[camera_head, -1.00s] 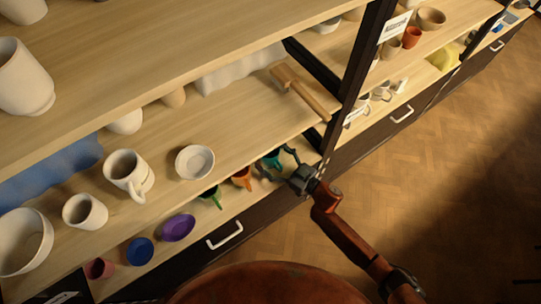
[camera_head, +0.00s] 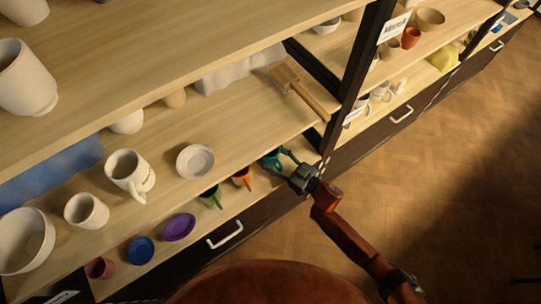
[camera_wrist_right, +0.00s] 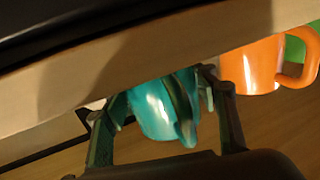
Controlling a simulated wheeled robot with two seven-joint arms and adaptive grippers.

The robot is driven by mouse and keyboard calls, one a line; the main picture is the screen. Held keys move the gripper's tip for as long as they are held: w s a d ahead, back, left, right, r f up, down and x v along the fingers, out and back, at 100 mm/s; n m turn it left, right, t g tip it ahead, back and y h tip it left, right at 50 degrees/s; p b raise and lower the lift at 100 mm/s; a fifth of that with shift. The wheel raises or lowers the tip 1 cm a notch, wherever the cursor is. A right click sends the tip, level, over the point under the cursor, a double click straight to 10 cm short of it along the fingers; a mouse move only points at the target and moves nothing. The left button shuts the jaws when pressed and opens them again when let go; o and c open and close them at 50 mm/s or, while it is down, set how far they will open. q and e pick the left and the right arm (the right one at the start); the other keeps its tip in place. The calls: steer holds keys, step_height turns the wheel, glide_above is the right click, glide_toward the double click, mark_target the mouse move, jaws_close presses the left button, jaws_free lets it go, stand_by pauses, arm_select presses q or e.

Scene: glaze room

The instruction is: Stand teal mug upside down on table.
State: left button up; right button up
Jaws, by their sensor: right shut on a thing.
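The teal mug (camera_head: 270,160) is on the lowest visible shelf board, near its front edge and beside a dark upright. My right gripper (camera_head: 283,162) reaches it from the front right and is shut on it. In the right wrist view the teal mug (camera_wrist_right: 152,108) is between the two fingers of my right gripper (camera_wrist_right: 162,100), with its handle pointing toward the gripper. Fingers and shelf hide part of the mug, and I cannot tell whether it touches the board. My left gripper is in neither view.
An orange mug (camera_head: 242,178) stands close left of the teal mug, with a green mug (camera_head: 212,196) beyond it. Purple (camera_head: 178,227) and blue (camera_head: 140,251) dishes lie further left. The shelf above holds white pottery and a wooden mallet (camera_head: 300,90).

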steer(key=shift+r+p, duration=0.85)
steer(key=shift+r, duration=0.35)
arm_select(q)
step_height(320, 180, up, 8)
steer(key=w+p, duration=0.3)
steer(key=p, duration=0.2)
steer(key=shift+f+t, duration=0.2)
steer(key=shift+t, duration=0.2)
arm_select(e)
steer(key=v, duration=1.4)
steer(key=shift+f, duration=0.1)
